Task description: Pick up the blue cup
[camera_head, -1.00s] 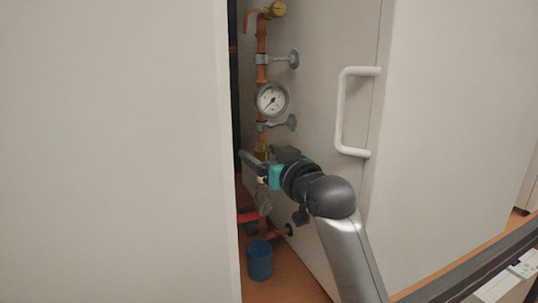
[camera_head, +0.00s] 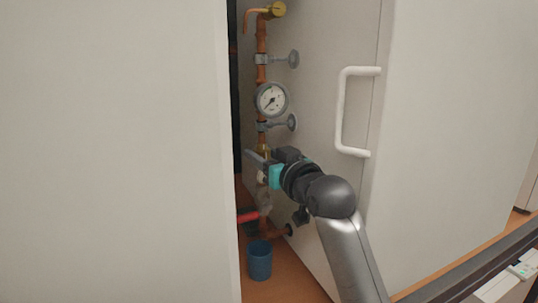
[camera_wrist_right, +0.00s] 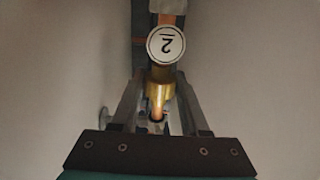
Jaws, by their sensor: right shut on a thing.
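The blue cup (camera_head: 259,260) stands upright on the orange-brown floor, in the gap between the pale panels in the head view. My right gripper (camera_head: 258,168) is well above the cup and apart from it, at the vertical copper pipe. In the right wrist view its two grey fingers (camera_wrist_right: 160,95) are on both sides of a brass fitting (camera_wrist_right: 160,84) on the pipe. It looks shut on that fitting, though the exact contact is hard to see. The cup does not show in the right wrist view. My left gripper is not in view.
A pressure gauge (camera_head: 271,99) and wall clamps sit on the copper pipe above my gripper. A red handle (camera_head: 248,216) and a lower pipe elbow are above the cup. A large white panel (camera_head: 115,150) bounds the gap at left; a door handle (camera_head: 345,112) sticks out right.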

